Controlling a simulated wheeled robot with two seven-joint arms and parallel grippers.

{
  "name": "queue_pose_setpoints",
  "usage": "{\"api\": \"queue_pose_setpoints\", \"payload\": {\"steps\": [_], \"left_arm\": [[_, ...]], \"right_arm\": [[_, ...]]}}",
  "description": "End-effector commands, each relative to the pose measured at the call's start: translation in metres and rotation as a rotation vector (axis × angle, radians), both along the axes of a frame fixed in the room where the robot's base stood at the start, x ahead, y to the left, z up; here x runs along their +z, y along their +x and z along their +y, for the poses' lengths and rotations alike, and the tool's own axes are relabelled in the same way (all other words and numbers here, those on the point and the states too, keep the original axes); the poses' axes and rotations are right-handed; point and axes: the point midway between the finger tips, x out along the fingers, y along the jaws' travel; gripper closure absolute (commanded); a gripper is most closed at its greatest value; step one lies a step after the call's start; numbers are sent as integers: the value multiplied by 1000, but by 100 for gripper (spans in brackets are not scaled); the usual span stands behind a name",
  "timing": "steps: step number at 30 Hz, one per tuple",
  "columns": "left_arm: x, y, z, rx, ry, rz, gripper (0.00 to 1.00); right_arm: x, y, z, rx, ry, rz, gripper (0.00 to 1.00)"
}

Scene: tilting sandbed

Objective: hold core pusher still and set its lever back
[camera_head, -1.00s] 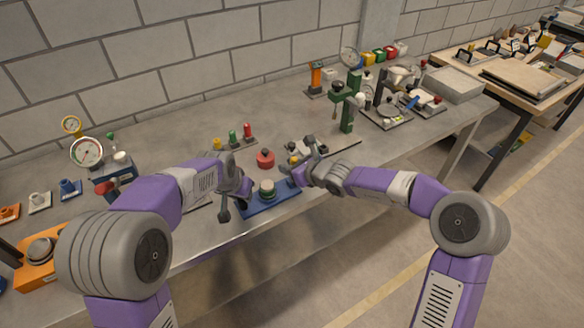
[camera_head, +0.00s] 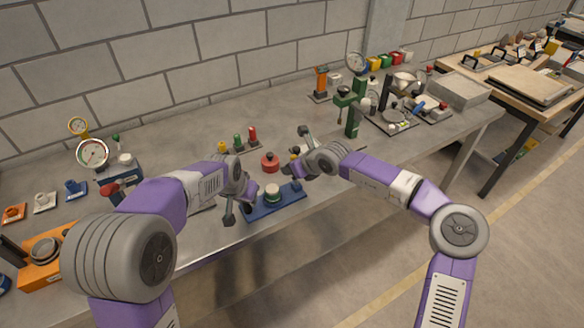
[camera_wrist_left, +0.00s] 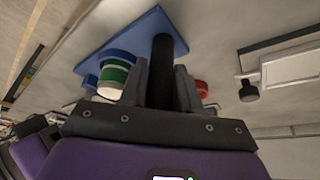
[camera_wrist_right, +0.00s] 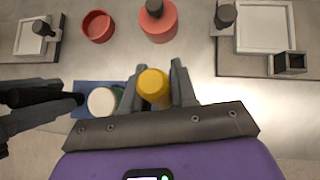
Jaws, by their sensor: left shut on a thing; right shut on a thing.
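The core pusher has a blue base (camera_head: 275,207) near the bench's front edge. A green cylinder with a white top (camera_head: 272,190) stands on it. My left gripper (camera_wrist_left: 162,75) is shut on the pusher's black post (camera_wrist_left: 162,50), at the left end of the base in the head view. My right gripper (camera_wrist_right: 154,78) is shut on a yellow knob (camera_wrist_right: 154,88), which I take to be the lever's end. The blue base also shows behind it in the right wrist view (camera_wrist_right: 84,88). The lever's shaft is hidden under the knob and gripper.
Several coloured pegs (camera_head: 238,142) stand farther back. A green press (camera_head: 352,112) is to the right, a dial gauge (camera_head: 92,153) to the left. Bare bench lies between pegs and wall.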

Motion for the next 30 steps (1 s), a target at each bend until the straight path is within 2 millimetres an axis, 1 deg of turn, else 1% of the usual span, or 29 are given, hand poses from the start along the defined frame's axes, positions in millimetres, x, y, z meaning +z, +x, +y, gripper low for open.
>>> {"api": "queue_pose_setpoints", "payload": {"steps": [1,14,15,19,27,30], "left_arm": [[2,1,-3,-4,-3,-9,100],[2,2,-1,-1,-2,-9,100],[2,2,-1,0,-2,-9,100],[2,2,-1,0,-2,-8,100],[2,1,0,2,-1,-6,100],[1,1,1,2,-1,-5,100]], "right_arm": [[-2,-3,3,7,-1,11,100],[-2,-3,3,8,-4,15,100],[-2,-3,3,8,-4,15,72],[-1,-2,3,6,-2,14,52],[0,-1,1,2,-3,9,52],[4,-3,-2,1,-3,9,52]]}}
